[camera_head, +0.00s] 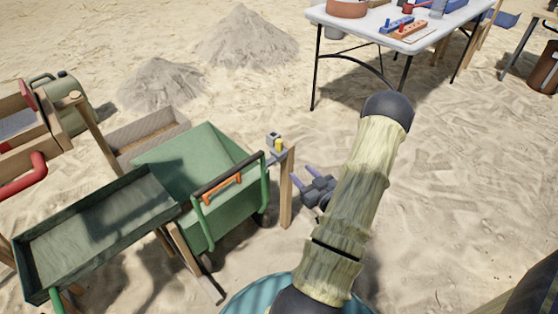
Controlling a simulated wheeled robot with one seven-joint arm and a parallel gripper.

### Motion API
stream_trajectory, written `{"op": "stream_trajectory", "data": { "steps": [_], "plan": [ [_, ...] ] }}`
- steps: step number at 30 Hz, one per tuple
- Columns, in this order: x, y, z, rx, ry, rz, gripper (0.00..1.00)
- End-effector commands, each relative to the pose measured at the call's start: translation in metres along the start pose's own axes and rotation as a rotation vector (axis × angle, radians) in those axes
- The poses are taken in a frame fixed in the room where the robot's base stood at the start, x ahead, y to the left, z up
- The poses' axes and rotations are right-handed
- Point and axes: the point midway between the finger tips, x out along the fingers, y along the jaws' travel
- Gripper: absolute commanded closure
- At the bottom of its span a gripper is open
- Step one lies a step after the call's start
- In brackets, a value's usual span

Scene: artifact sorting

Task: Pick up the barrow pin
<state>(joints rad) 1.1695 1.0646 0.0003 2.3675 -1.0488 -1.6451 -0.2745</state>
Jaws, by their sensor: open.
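A green wheelbarrow (190,146) stands left of the middle, with a dark crossbar and green handles at its near side. An orange piece (221,190) lies along that crossbar; it may be the barrow pin, but I cannot tell for sure. A small grey and yellow fitting (276,144) sits by the top of a wooden post at the barrow's right. My gripper (303,177) is just right of this post, apart from the barrow, its fingers pointing up and left. It is open, and I see nothing held in it. My sleeved arm partly hides it.
A green-framed tray (38,245) stands at the barrow's left. A wooden box (128,138) is behind it. A white folding table (333,17) with tools is at the back right. Two sand heaps (250,36) lie at the back. Open sand (460,160) is at the right.

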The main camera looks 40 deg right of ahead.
Motion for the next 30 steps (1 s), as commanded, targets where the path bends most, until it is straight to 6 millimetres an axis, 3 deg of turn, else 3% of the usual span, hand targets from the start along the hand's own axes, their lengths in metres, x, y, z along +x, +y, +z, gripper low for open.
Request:
{"op": "stream_trajectory", "data": {
  "steps": [1, 2, 16, 30],
  "plan": [
    [-0.005, 0.004, 0.014, 0.013, 0.029, 0.014, 0.54],
    [-0.008, 0.005, 0.015, 0.017, 0.044, 0.019, 0.54],
    [-0.008, 0.008, 0.012, 0.023, 0.072, 0.026, 0.54],
    [0.068, 0.009, 0.008, 0.021, 0.074, 0.023, 0.54]
  ]
}}
